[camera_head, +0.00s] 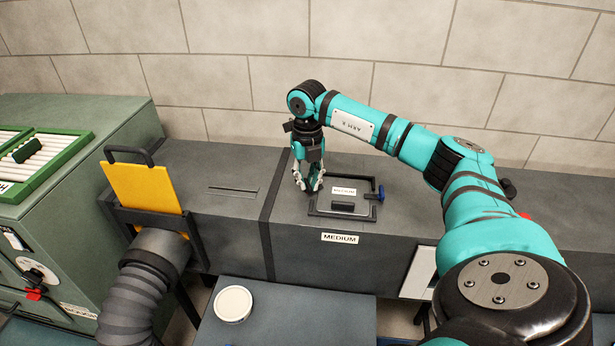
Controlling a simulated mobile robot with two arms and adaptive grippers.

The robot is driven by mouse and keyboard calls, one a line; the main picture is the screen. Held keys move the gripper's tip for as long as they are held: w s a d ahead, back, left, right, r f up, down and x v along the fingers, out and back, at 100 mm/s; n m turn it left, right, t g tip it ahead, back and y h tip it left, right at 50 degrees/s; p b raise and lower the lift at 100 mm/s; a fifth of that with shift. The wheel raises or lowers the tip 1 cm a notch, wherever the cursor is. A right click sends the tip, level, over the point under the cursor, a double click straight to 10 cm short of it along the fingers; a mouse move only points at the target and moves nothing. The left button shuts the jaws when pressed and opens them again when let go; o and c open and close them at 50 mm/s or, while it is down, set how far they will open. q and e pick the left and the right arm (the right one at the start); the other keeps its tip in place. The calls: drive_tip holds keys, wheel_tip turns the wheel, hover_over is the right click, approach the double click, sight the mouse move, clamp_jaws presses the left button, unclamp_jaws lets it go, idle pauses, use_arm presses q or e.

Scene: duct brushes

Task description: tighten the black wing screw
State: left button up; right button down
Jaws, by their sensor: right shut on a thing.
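My right gripper (311,188) points down at the left edge of the small hatch (365,207) on top of the grey duct. Its fingers are shut on the black wing screw, which they hide almost wholly, so how the screw is turned cannot be told. My left gripper is not in view.
A yellow slide plate (145,186) with a black handle stands in the duct left of a narrow slot (232,191). A flexible hose (135,295) hangs in front. A green machine (75,220) stands left. A round white lid (233,304) lies on a grey surface below.

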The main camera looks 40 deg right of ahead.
sight(307, 181)
drive_tip(key=m, duration=0.4)
drive_tip(key=shift+r+m, duration=0.15)
drive_tip(key=shift+m, duration=0.25)
drive_tip(key=shift+w+d, duration=0.1)
drive_tip(key=c, duration=1.4)
unclamp_jaws()
wheel_tip(307, 181, up, 12)
drive_tip(key=shift+f, duration=0.1)
